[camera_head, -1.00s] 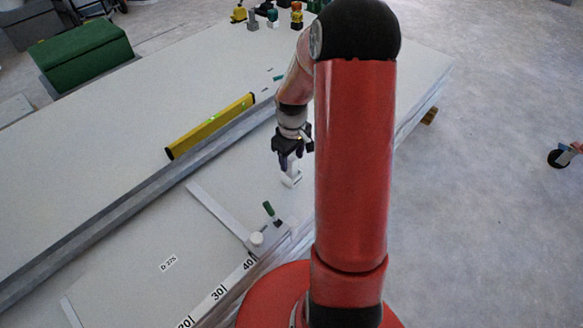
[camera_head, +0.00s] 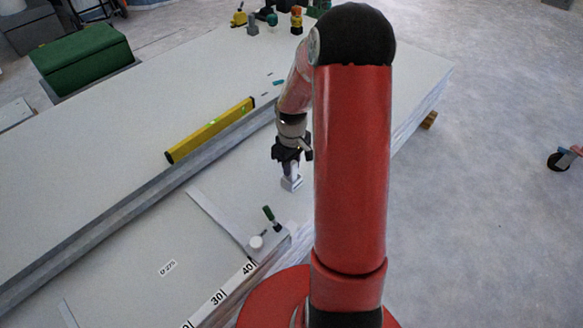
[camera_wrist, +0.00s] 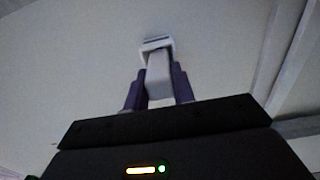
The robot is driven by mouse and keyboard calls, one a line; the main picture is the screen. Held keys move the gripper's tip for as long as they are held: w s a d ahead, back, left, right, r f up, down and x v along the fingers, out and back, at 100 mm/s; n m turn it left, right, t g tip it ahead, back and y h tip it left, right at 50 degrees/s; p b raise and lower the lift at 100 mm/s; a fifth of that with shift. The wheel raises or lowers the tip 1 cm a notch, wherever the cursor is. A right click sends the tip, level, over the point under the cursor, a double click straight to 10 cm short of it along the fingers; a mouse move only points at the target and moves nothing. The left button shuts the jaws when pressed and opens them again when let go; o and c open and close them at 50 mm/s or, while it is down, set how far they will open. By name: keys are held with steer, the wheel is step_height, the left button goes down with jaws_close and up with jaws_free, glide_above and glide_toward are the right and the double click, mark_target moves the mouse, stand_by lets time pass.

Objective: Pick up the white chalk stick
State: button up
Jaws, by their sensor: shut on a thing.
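The white chalk stick (camera_wrist: 158,72) is between the purple fingers of my gripper (camera_wrist: 157,88) in the wrist view. My gripper is shut on it. In the head view my gripper (camera_head: 290,164) points down over the pale panel, and the stick (camera_head: 294,170) shows only as a small white piece below the fingers. Its far end meets a small white holder (camera_wrist: 155,43), which also shows in the head view (camera_head: 291,185). I cannot tell whether the stick is still seated in the holder.
A yellow spirit level (camera_head: 210,131) lies along a grey metal rail (camera_head: 150,188) to the left. A green box (camera_head: 82,57) stands at the back left.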

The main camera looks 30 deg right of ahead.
step_height(320, 180, up, 20)
steer(key=p, duration=0.1)
steer(key=shift+p, duration=0.4)
stand_by(0.3)
